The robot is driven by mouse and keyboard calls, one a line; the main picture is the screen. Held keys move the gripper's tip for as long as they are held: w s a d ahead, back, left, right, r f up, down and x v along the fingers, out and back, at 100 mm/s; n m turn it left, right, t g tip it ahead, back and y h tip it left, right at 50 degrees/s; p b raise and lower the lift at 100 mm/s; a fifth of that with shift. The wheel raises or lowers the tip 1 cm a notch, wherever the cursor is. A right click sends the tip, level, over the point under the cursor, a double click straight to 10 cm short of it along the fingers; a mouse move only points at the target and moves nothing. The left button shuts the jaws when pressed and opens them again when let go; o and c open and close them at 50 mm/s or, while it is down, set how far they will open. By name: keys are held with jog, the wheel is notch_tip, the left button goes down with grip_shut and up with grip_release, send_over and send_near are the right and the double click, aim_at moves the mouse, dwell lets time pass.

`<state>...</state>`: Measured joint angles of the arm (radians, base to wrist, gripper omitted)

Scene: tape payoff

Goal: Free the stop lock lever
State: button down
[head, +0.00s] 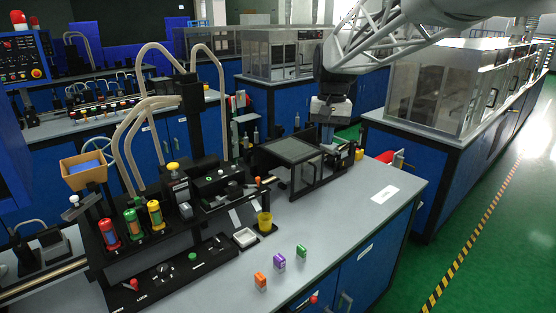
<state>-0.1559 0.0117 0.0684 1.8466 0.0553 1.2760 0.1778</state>
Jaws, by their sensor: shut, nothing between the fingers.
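A small lever with a red knob (133,284) stands on the low black front panel of the machine, at the lower left, beside small white lettering. I take it for the stop lock lever, but its exact position is too small to tell. The black panel (175,272) also carries a round dial (163,268) and a green knob (193,256). My gripper (327,140) points down at the back right of the bench, by the clear-topped black frame (288,150). It is shut and empty, far from the lever.
Red, green and yellow cylinders (134,222) stand just behind the panel. Orange (260,279), purple (279,261) and green (301,250) blocks lie near the front edge. The bench's right part is mostly clear.

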jog(key=w+a+f+g, duration=0.1)
jog(key=w+a+f, duration=0.3)
jog(key=w+a, duration=0.3)
jog(key=w+a+f+g, duration=0.1)
jog(key=w+a+f, duration=0.3)
jog(key=w, duration=0.7)
jog(key=w+a+f+g, duration=0.1)
jog(key=w+a+f, duration=0.3)
jog(key=w+a, duration=0.5)
jog(key=shift+w+a+f, duration=0.3)
jog(key=shift+w+a, duration=0.05)
jog(key=shift+w, duration=0.1)
jog(key=shift+f, duration=0.15)
jog(key=shift+s+a+f, duration=0.1)
jog(key=shift+s+f, duration=1.15)
jog(key=shift+f, duration=0.3)
jog(key=shift+s+f, duration=1.25)
jog(key=shift+f, duration=0.35)
jog(key=shift+s+a+f, duration=0.1)
jog(key=shift+s+f, duration=1.15)
jog(key=shift+f, duration=0.3)
